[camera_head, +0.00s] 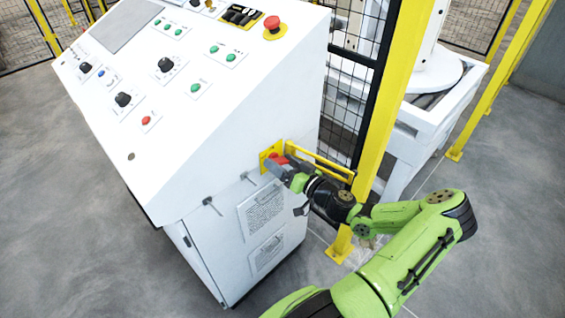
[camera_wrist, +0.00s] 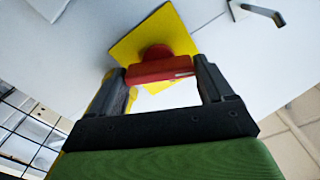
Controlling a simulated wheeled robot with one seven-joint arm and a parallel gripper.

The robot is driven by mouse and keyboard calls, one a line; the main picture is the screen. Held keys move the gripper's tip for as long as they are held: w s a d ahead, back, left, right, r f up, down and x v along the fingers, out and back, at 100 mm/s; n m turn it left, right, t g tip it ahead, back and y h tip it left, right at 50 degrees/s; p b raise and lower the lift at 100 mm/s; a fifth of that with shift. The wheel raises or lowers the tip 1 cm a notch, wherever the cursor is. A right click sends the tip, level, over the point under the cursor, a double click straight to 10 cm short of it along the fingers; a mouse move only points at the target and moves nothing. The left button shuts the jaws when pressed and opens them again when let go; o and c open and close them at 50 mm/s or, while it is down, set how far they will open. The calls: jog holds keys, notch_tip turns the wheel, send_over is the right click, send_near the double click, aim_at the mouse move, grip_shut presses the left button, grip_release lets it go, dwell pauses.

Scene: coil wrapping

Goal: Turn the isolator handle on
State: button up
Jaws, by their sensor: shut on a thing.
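The isolator handle (camera_wrist: 160,69) is a red bar on a round red hub, mounted on a yellow plate (camera_wrist: 178,33) on the white cabinet's side. In the wrist view the bar lies nearly level across the picture. My gripper (camera_wrist: 164,78) has one dark finger at each end of the bar and is shut on it. In the head view the red handle (camera_head: 277,160) shows in part, with my gripper (camera_head: 285,168) over it. The yellow plate (camera_head: 266,154) shows behind it. The fingertips are hard to make out there.
The white control cabinet (camera_head: 190,165) carries several knobs and buttons and a red emergency stop (camera_head: 272,25). A yellow rail (camera_head: 325,160) and a yellow post (camera_head: 388,90) stand close to my arm. A small metal latch (camera_wrist: 262,13) sticks out nearby.

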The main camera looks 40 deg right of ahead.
jog(key=shift+r+m, duration=0.1)
jog(key=shift+m, duration=0.9)
jog(key=shift+c, duration=0.4)
jog(key=m+p, duration=0.2)
jog(key=m, duration=0.2)
jog(key=shift+d+m, duration=0.1)
jog(key=shift+m, duration=0.2)
jog(key=m+p, duration=0.2)
jog(key=m, duration=0.4)
jog(key=shift+d, duration=0.1)
jog(key=shift+m, duration=0.3)
jog(key=o, duration=0.8)
jog(key=shift+w+f, duration=0.1)
jog(key=shift+f, duration=0.15)
jog(key=s, duration=1.5)
jog(key=shift+s+d+p, duration=0.2)
jog(key=shift+s+p, duration=0.15)
